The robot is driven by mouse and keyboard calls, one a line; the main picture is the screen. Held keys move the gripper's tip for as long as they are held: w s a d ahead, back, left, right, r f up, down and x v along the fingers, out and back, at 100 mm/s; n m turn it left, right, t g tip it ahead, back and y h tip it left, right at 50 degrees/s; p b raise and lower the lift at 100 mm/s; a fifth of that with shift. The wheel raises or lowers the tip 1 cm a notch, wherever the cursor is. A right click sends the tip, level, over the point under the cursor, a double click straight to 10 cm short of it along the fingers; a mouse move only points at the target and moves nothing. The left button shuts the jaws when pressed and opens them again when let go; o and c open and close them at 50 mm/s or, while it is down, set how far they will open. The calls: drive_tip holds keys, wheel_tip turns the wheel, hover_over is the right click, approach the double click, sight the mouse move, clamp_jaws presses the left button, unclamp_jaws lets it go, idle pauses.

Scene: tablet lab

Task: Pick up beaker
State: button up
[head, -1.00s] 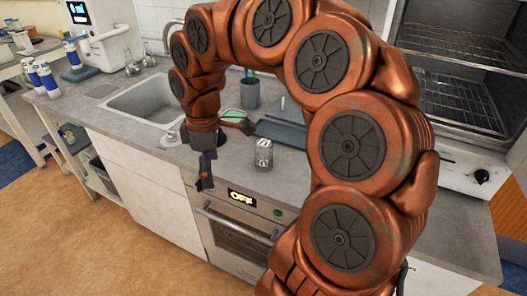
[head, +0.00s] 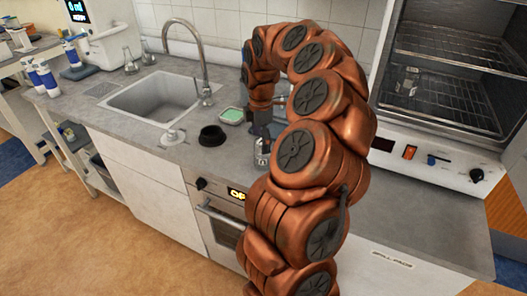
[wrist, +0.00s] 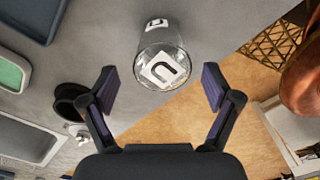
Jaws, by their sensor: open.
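A clear glass beaker (head: 262,155) with black-and-white markings stands on the grey counter near its front edge, above the oven. My arm partly hides it in the head view. In the wrist view the beaker (wrist: 160,62) lies ahead, centred between the two fingers of my gripper (wrist: 159,88). The fingers are spread wide, with a gap on both sides of the glass, and they hold nothing.
A black round dish (head: 212,136) and a green-topped container (head: 232,115) stand left of the beaker. Further left are the sink (head: 152,97) and tap (head: 190,50). An open oven cabinet (head: 450,60) at right holds another glass vessel (head: 407,80).

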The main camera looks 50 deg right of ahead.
drive_tip(key=shift+s+f+p, duration=0.15)
drive_tip(key=shift+f+p, duration=0.9)
drive_tip(key=shift+f, duration=1.55)
drive_tip(key=c, duration=1.4)
drive_tip(key=shift+o, duration=0.2)
